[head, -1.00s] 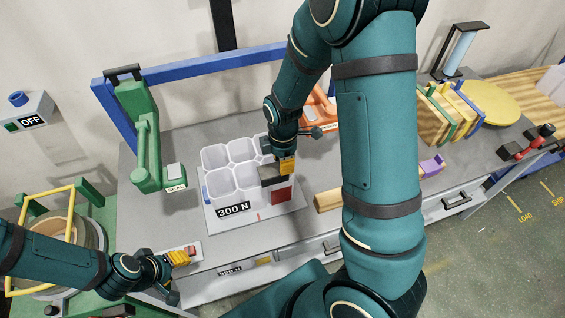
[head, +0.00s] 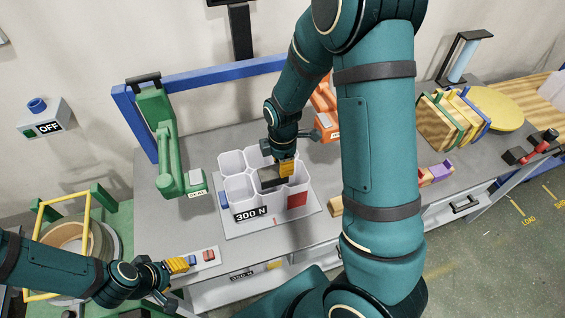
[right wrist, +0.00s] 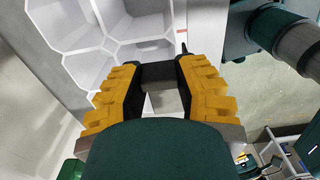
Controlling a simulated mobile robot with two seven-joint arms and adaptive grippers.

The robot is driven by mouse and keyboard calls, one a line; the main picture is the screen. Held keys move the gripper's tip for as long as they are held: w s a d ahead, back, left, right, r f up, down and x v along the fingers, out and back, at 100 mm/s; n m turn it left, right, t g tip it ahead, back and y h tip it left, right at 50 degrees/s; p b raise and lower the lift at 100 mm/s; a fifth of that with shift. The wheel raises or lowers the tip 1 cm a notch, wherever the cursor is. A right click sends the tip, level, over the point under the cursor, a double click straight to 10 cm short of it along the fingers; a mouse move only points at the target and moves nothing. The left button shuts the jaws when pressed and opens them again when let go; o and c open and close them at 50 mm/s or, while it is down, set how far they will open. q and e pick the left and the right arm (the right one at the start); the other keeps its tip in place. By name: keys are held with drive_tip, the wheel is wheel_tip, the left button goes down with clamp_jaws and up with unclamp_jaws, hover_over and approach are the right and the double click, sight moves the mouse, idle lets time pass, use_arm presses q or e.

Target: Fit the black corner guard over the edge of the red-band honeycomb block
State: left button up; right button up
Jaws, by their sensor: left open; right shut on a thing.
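The white honeycomb block (head: 238,188) stands on a pale board, with its red band (head: 297,199) on the front right. My right gripper (head: 287,168) is shut on the black corner guard (head: 270,178), just above the block's front right cells. The guard overlaps the block's top in the head view; I cannot tell if they touch. In the right wrist view the yellow fingers (right wrist: 160,90) hold the dark guard (right wrist: 156,73), with the block's cells (right wrist: 85,30) at upper left. My left gripper (head: 180,265) is open at the bench's front left, beside a small strip.
The strip (head: 215,252) bears small blue and red pieces. A green lever press (head: 165,140) stands left of the block. An orange tool (head: 325,105) is behind my right arm. A wooden rack (head: 440,125) and yellow disc (head: 492,105) are at the right.

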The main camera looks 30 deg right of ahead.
drive_tip(key=shift+f+b, duration=3.25)
drive_tip(key=shift+f, duration=0.6)
drive_tip(key=o, duration=1.5)
drive_tip(key=shift+r, duration=0.1)
drive_tip(key=shift+r+p, duration=2.25)
drive_tip(key=shift+r, duration=0.7)
